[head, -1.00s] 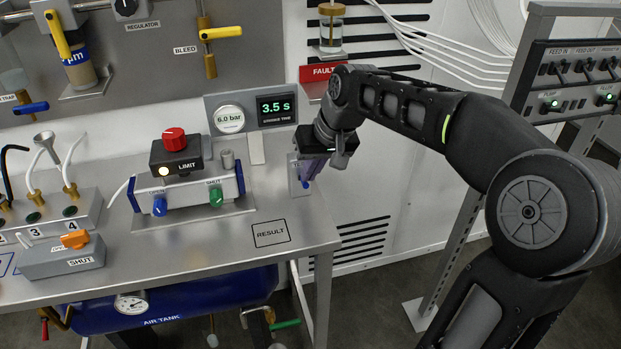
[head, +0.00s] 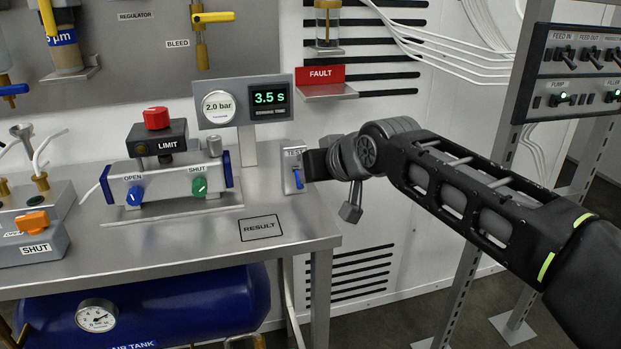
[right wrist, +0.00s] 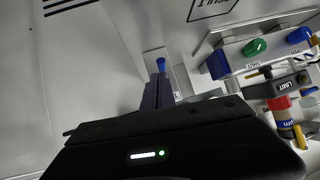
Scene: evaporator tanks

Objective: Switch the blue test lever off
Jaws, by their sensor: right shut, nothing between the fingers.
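The blue test lever (head: 298,179) is on a small light plate labelled TEST (head: 292,158), at the right end of the bench. The lever hangs down from the plate. My right gripper (head: 306,164) is right beside the plate, coming from the right. In the right wrist view the lever's blue tip (right wrist: 161,64) shows just beyond the shut, empty fingers (right wrist: 159,84). I cannot tell whether the fingers touch the lever. My left gripper is not in view.
A gauge (head: 218,107) reads 2.0 bar beside a 3.5 s display (head: 269,97). The LIMIT unit (head: 157,143) stands left on the bench. A red FAULT sign (head: 322,74) with a shelf is above my right arm. A switch rack (head: 577,75) stands at the right.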

